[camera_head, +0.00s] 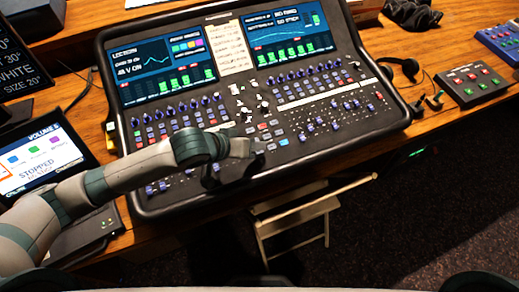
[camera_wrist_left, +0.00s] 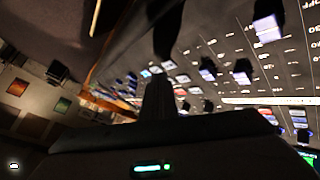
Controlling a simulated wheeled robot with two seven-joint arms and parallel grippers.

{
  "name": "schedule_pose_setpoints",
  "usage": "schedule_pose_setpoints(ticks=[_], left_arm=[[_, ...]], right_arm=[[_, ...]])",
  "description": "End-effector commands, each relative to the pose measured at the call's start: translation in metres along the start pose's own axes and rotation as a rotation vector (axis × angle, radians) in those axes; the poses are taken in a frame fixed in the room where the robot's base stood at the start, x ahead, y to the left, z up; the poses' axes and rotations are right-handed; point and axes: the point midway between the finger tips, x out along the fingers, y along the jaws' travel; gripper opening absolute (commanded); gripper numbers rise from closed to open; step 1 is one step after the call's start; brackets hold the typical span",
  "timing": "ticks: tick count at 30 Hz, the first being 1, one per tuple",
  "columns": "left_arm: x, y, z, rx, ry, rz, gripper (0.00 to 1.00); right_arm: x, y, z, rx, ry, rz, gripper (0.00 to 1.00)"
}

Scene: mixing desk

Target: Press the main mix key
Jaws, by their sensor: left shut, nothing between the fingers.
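The mixing desk (camera_head: 345,120) is a large dark console with two lit screens, rows of knobs and many small coloured keys. Labels are too small to read, so I cannot tell which is the main mix key. My left arm reaches over the desk's lower middle, and my dark left gripper (camera_head: 212,182) is low over the key rows, partly hidden by the wrist. In the left wrist view the gripper (camera_wrist_left: 160,80) is shut and empty, with blurred keys and knobs close beyond it. I cannot tell whether it touches a key. My right gripper is not in view.
A tilted touch display (camera_head: 42,160) stands left of the desk. A small button box (camera_head: 475,84) and dark headphones (camera_head: 408,72) lie to the right on the wooden table. A light wooden stool (camera_head: 295,222) stands below the desk's front edge on dark carpet.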

Motion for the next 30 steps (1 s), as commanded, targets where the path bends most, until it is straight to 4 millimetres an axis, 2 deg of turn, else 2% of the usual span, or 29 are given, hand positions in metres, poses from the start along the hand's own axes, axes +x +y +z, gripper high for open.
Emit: schedule_pose_setpoints(ticks=[30], left_arm=[[0.0072, -0.005, 0.0056, -0.001, -0.001, 0.0, 0.0]], right_arm=[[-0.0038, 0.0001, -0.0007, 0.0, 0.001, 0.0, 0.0]])
